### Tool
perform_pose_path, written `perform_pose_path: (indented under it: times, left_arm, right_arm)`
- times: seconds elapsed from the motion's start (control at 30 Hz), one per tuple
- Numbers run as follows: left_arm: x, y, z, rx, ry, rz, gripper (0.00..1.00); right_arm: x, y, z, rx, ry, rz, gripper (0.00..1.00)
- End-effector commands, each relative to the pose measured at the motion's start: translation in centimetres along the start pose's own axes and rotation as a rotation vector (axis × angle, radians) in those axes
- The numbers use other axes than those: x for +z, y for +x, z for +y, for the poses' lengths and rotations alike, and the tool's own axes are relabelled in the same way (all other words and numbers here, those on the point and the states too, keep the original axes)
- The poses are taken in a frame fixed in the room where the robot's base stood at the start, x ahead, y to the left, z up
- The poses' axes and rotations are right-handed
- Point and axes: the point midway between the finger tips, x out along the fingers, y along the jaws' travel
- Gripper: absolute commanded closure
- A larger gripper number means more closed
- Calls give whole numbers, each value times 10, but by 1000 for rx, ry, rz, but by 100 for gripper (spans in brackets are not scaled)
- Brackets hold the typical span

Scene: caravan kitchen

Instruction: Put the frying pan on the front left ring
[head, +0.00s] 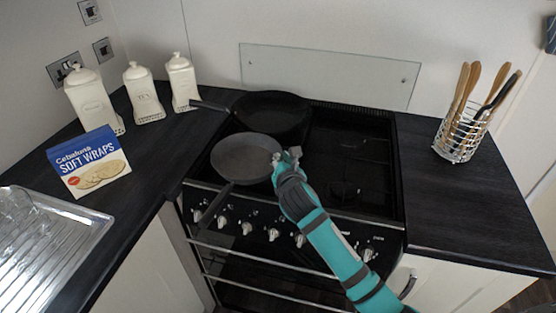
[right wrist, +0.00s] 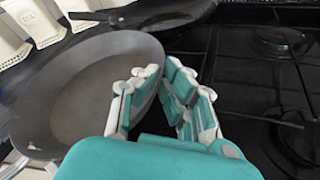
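The frying pan (head: 240,160), grey and round, is at the front left of the black hob (head: 325,165), its handle pointing to the lower left past the hob's front edge. My right gripper (head: 288,156) is at the pan's right rim. In the right wrist view the pan (right wrist: 85,90) fills the left side, and the gripper's fingers (right wrist: 160,80) stand either side of its rim with little gap, seemingly closed on it. The pan hides the front left ring. I cannot tell whether its base touches the hob. My left gripper is not in view.
A second, black pan (head: 272,112) sits on the back left of the hob, close behind. The right half of the hob is bare. White canisters (head: 143,92) and a wraps box (head: 88,165) stand on the left; a utensil holder (head: 460,135) stands on the right.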

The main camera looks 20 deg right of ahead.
Motion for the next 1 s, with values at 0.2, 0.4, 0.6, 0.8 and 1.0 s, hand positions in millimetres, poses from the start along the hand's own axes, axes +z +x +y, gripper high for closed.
perform_pose_path:
  times: [0.2, 0.4, 0.6, 0.8, 1.0]
  left_arm:
    - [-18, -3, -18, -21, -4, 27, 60]
    - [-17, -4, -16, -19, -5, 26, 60]
    - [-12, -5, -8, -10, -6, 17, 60]
    - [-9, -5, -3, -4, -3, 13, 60]
    - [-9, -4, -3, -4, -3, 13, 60]
  right_arm:
    - [10, 35, 4, 4, 4, -4, 100]
    - [0, 44, -1, 2, 6, 1, 100]
    - [-18, 50, -11, 4, 5, -3, 100]
    - [-19, 50, -12, 4, 4, -4, 100]
    - [-24, 52, -15, 0, 0, 1, 96]
